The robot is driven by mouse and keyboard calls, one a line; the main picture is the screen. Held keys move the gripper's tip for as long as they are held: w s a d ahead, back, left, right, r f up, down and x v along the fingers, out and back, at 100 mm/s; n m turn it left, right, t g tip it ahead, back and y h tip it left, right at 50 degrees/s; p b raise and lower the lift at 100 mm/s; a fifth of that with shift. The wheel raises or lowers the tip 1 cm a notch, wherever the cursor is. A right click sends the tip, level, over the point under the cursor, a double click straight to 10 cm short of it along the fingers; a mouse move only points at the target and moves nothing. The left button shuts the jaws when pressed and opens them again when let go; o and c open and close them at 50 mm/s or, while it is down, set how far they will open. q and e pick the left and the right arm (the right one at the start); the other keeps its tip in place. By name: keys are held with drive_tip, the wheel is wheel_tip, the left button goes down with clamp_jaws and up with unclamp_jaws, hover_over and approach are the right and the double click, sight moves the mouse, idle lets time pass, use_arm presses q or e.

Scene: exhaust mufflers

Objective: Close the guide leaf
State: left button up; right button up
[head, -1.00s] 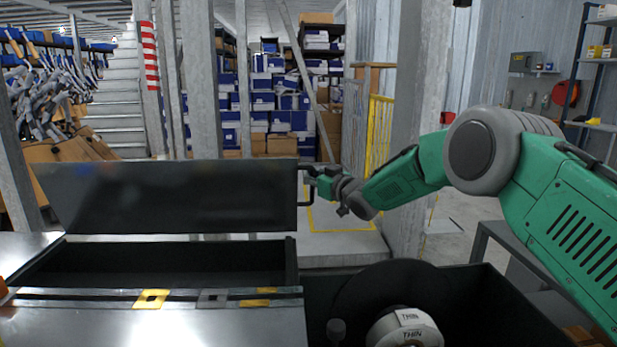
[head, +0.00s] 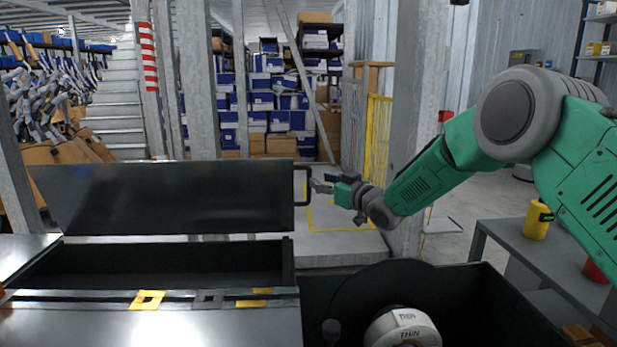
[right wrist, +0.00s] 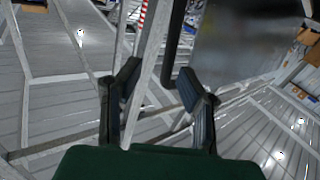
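The guide leaf (head: 170,198) is a dark, flat panel standing raised and tilted above the open dark bin at left. A black bar handle (head: 302,186) sits on its right edge. My right gripper (head: 322,186) is just right of the handle, with its fingers pointing toward it. In the right wrist view the two fingers (right wrist: 158,88) are apart with nothing gripped. The handle (right wrist: 171,45) shows there beyond the fingertips, and the leaf (right wrist: 235,40) is at upper right. Whether a finger touches the handle is unclear. My left gripper is not in view.
The open bin's dark rim (head: 289,265) lies below the leaf. A metal worktop (head: 150,325) is in front. A second dark bin at right holds a labelled white roll (head: 403,330) and a dark disc (head: 375,290). A grey post (head: 412,120) stands behind my right arm.

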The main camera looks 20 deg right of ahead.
drive_tip(key=v, duration=0.6)
drive_tip(key=shift+s+d+f, duration=0.1)
drive_tip(key=shift+s, duration=0.05)
drive_tip(key=shift+c, duration=0.3)
